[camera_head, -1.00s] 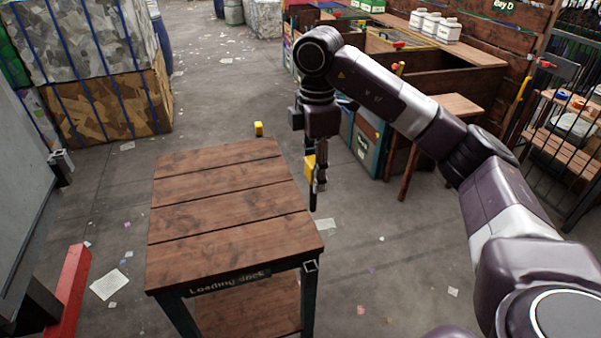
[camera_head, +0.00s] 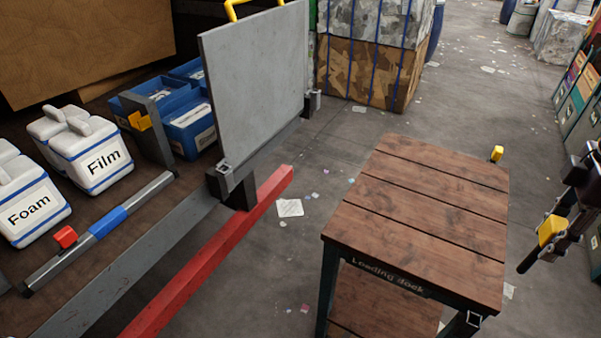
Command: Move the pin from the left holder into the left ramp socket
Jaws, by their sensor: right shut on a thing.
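My right gripper (camera_head: 562,236) is at the right edge, just right of the loading dock table. It is shut on a yellow-headed pin (camera_head: 551,230); a dark rod slants down to the left below it, and I cannot tell whether it is shaft or finger. A small square holder (camera_head: 475,320) at the table's near right corner looks empty. A second yellow head (camera_head: 497,153) stands at the far right corner. The grey upright ramp plate (camera_head: 258,85) has a small square socket (camera_head: 224,170) at its near lower corner and another bracket (camera_head: 313,100) at its far one. My left gripper is not in view.
The wooden loading dock table (camera_head: 415,215) stands between my gripper and the ramp. A red beam (camera_head: 215,250) runs along the floor by the ramp. Foam and Film containers (camera_head: 90,155) and blue bins (camera_head: 190,130) are at left. Open floor lies between the beam and table.

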